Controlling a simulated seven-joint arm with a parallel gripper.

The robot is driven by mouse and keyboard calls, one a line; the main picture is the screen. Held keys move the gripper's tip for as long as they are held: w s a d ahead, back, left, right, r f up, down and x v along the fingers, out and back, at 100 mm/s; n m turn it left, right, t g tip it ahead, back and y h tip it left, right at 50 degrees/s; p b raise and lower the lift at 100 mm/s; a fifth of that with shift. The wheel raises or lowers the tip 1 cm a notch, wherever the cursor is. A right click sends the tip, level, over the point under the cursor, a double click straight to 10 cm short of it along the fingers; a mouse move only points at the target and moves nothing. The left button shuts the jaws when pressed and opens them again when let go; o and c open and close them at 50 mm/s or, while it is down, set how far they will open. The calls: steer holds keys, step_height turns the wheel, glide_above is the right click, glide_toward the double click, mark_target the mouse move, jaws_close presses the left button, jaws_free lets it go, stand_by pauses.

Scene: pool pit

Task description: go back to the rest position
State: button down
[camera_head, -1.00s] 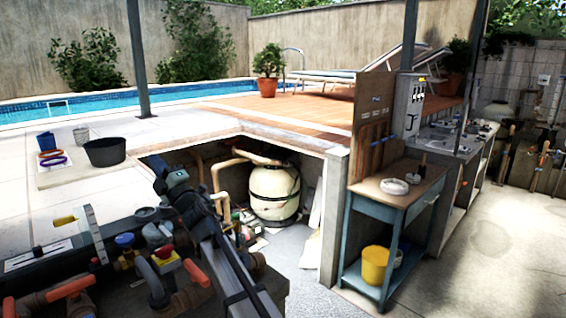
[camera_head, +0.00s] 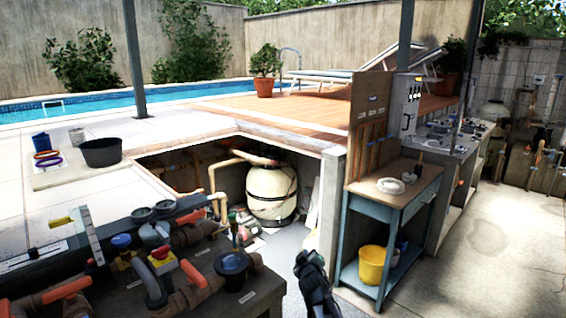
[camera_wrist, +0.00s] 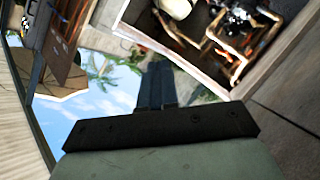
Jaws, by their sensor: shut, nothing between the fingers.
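My gripper (camera_wrist: 158,80) shows in the wrist view as two dark fingers pressed together, with nothing between them. Beyond the fingers the wrist view holds sky, palm leaves and, at the top, pipework seen at a tilt. In the head view a dark part of my arm stands at the bottom centre, in front of the pit opening and left of the blue workbench (camera_head: 391,202). The fingers cannot be made out there. No object is held.
A pipe manifold with orange handles (camera_head: 65,290) and a dark round-lidded pot (camera_head: 232,270) fill the lower left. A cream filter tank (camera_head: 271,193) stands in the pit. A yellow bucket (camera_head: 372,265) is on the bench's lower shelf. The concrete floor at right is clear.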

steer(key=s+d+f+m+g+h, duration=0.1)
steer(key=s+d+f+m+g, duration=0.15)
steer(key=s+f, duration=0.65)
steer(key=s+d+f+m+g+h, duration=0.1)
steer(key=s+d+f+g, duration=0.35)
steer(key=f, duration=0.85)
steer(key=s+d+f+m+g+h, duration=0.1)
steer(key=s+d+f+m+g, duration=0.15)
steer(key=s+f, duration=0.6)
steer(key=s+f+m+g+y, duration=0.1)
steer(key=s+f+g, duration=0.3)
steer(key=s, duration=0.7)
steer(key=s+f+m+g+y, duration=0.1)
steer(key=s+f+g, duration=0.3)
steer(key=s, duration=0.8)
steer(key=s+f+m+g, duration=0.1)
steer(key=s+f+g, duration=0.3)
steer(key=s+f, duration=0.3)
steer(key=s, duration=0.5)
steer(key=shift+a+y, duration=0.2)
steer(key=shift+y, duration=0.2)
